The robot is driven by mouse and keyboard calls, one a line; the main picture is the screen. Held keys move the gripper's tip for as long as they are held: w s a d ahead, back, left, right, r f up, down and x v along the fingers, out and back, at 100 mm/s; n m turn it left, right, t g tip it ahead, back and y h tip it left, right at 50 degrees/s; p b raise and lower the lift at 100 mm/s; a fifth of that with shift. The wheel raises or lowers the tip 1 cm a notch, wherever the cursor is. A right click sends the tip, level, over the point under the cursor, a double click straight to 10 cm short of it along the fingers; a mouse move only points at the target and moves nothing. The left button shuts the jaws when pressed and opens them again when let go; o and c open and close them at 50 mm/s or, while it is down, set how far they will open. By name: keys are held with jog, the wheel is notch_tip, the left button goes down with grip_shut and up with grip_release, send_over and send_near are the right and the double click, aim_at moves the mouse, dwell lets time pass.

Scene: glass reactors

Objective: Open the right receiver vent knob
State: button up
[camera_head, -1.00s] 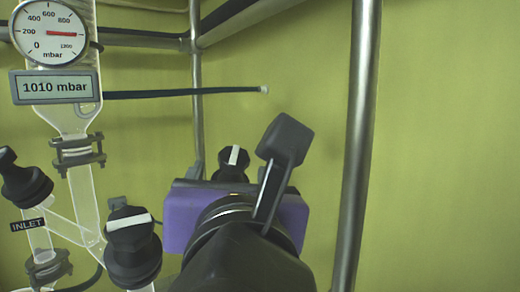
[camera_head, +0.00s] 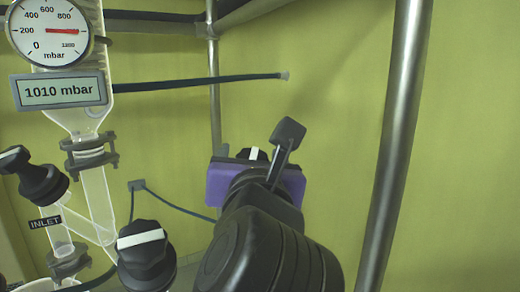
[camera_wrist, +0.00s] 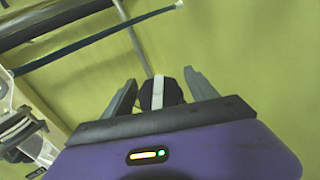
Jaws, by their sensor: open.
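A black knob with a white stripe (camera_wrist: 157,92) stands between the two fingers of my gripper (camera_wrist: 160,76) in the wrist view. The fingers are open, one on each side, with a visible gap to the knob. The stripe runs nearly upright. In the head view only the top of this knob (camera_head: 254,154) shows above my purple gripper body (camera_head: 220,185); its lower part and my fingertips are hidden. I cannot tell how far the fingers reach along the knob, and no label shows on it.
At the left are glassware with a pressure gauge (camera_head: 48,30), a 1010 mbar display (camera_head: 60,90), an INLET label (camera_head: 45,222) and another striped black knob (camera_head: 145,250). A metal post (camera_head: 395,150) stands right of my arm. A dark hose (camera_head: 190,83) crosses behind.

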jog(key=c, duration=1.4)
jog(key=shift+f+n+y+b, duration=0.1)
jog(key=shift+n+y+b, duration=0.3)
jog(key=shift+y+b, duration=0.15)
jog(key=shift+n+y+b, duration=0.3)
jog(key=shift+n+y, duration=0.1)
jog(key=shift+y, duration=0.05)
jog(key=n+g+y+b, duration=0.1)
jog(key=n+y, duration=0.1)
jog(key=n, duration=0.1)
jog(key=shift+a+y+b, duration=0.15)
jog(key=shift+y+b, duration=0.15)
jog(key=shift+s+a+n+g+y+b, duration=0.1)
jog(key=shift+a+n+g+y, duration=0.05)
jog(key=shift+n+g+y, duration=0.65)
jog(key=shift+s+a+n+g+y+b, duration=0.15)
jog(key=shift+n+g+y, duration=0.3)
jog(key=shift+n+y, duration=0.55)
jog(key=shift+a+n+g+y+b, duration=0.1)
jog(key=shift+a+n+g+y, duration=0.1)
jog(key=shift+n+g+y, duration=0.7)
jog(key=shift+n, duration=0.4)
